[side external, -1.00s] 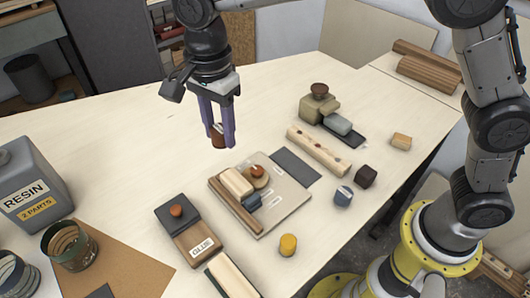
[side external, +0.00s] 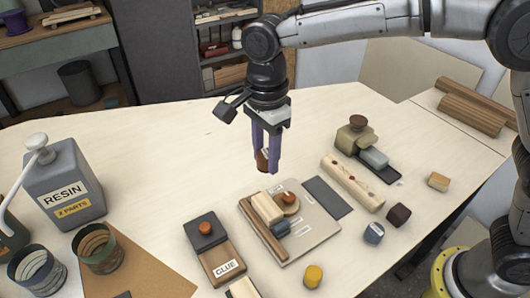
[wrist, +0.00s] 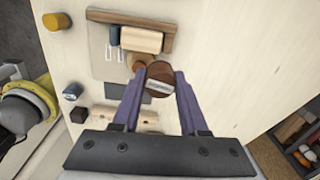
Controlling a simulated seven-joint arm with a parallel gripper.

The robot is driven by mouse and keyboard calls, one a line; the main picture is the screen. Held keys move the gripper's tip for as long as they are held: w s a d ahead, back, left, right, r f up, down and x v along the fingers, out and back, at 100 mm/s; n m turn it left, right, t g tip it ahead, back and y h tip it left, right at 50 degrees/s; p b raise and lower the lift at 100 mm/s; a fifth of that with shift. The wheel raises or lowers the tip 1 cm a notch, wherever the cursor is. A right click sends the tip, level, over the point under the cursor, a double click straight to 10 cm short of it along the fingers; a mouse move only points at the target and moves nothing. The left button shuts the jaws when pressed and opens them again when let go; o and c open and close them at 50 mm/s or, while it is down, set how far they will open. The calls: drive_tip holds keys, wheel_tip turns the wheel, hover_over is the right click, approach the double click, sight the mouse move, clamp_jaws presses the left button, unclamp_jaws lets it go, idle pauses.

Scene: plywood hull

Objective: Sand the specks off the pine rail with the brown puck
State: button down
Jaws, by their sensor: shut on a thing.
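The pine rail (side external: 352,183) is a pale bar with several dark specks on top, lying on the table right of centre in the side view. It is partly hidden behind my gripper in the wrist view (wrist: 147,117). My gripper (side external: 266,168) has purple fingers and is shut on the brown puck (side external: 262,160), above the table to the left of the rail. The puck (wrist: 160,80) is round and dark reddish brown with a pale label, held between the fingertips in the wrist view.
A pale board (side external: 322,222) carries blocks and a brown knob. A dark grey pad (side external: 328,197) lies between it and the rail. Beyond the rail stands an olive block with a knob (side external: 357,137). A dark cube (side external: 398,215) and blue-grey cylinder (side external: 374,233) are nearer.

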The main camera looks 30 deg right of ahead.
drive_tip(key=d+f+m, duration=0.1)
drive_tip(key=d+m, duration=0.6)
drive_tip(key=d, duration=1.3)
hover_over(330, 159)
drive_tip(key=shift+s+f, duration=0.1)
drive_tip(key=shift+f, duration=2.6)
drive_tip(key=shift+s+f, duration=0.3)
drive_tip(key=shift+f, duration=0.4)
drive_tip(key=shift+s+f, duration=0.25)
drive_tip(key=shift+f, duration=0.45)
drive_tip(key=shift+s, duration=6.8)
drive_tip(key=shift+w, duration=7.3)
drive_tip(key=shift+w+r, duration=0.15)
drive_tip(key=shift+r, duration=0.05)
wheel_tip(330, 159, up, 2)
drive_tip(key=shift+r, duration=3)
drive_tip(key=shift+s, duration=0.2)
